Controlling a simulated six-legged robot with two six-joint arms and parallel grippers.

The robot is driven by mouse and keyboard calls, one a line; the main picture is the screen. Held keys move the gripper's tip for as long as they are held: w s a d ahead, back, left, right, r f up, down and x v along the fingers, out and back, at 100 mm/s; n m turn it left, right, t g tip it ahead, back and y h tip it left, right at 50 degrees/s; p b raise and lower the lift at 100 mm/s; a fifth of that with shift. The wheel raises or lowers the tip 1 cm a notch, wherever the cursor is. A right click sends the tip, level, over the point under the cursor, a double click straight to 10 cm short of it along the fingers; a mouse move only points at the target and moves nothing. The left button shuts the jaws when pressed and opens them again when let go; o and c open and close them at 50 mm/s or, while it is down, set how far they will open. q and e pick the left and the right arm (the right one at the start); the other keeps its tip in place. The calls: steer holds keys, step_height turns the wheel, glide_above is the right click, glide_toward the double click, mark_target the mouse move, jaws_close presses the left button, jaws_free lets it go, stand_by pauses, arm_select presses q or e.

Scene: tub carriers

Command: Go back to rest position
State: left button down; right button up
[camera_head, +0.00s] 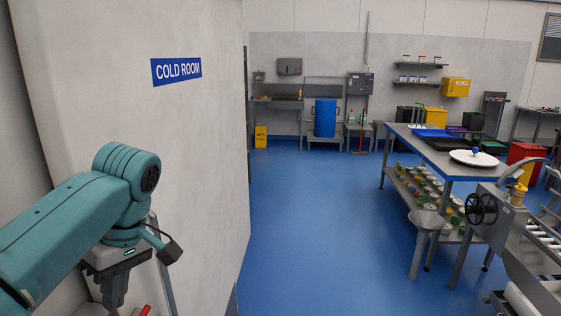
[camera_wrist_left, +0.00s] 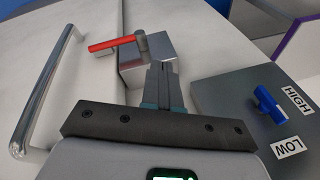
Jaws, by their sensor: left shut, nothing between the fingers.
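My left arm comes in from the left in the head view, beside the white cold room wall (camera_head: 130,110). My left gripper (camera_wrist_left: 162,72) points away from the wrist camera with its fingers together and nothing between them. Its fingertips are near a grey metal block (camera_wrist_left: 150,50) that carries a red-handled lever (camera_wrist_left: 112,44). I cannot tell whether they touch. My right gripper does not show.
A metal bar handle (camera_wrist_left: 45,90) is left of the gripper. A grey box with a blue switch (camera_wrist_left: 266,102) is to the right. A work table (camera_head: 440,157) and a machine with a handwheel (camera_head: 482,208) stand at the right. Blue floor (camera_head: 310,220) is clear mid-view.

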arm_select(q)
steer(key=w+d+f+m+h, duration=0.1)
steer(key=w+d+f+m, duration=0.1)
steer(key=f, duration=0.5)
steer(key=w+d+f+m, duration=0.2)
steer(key=f+m, duration=0.1)
steer(key=f, duration=0.4)
steer(key=s+d+f+m+h, duration=0.2)
steer(key=d+f, duration=0.1)
steer(key=f, duration=0.7)
steer(key=s+d+f+m+h, duration=0.2)
steer(key=d+f, duration=0.1)
steer(key=f, duration=0.8)
steer(key=s+d+f+m+t+h, duration=0.1)
steer(key=s+d+f, duration=0.1)
steer(key=s+f, duration=0.4)
steer(key=s+d+f+m+t+h, duration=0.1)
steer(key=s+d+f, duration=0.1)
steer(key=s+f, duration=0.5)
steer(key=s, duration=0.4)
steer(key=shift+s+d, duration=0.15)
steer(key=shift+s, duration=0.25)
steer(key=shift+f, duration=0.1)
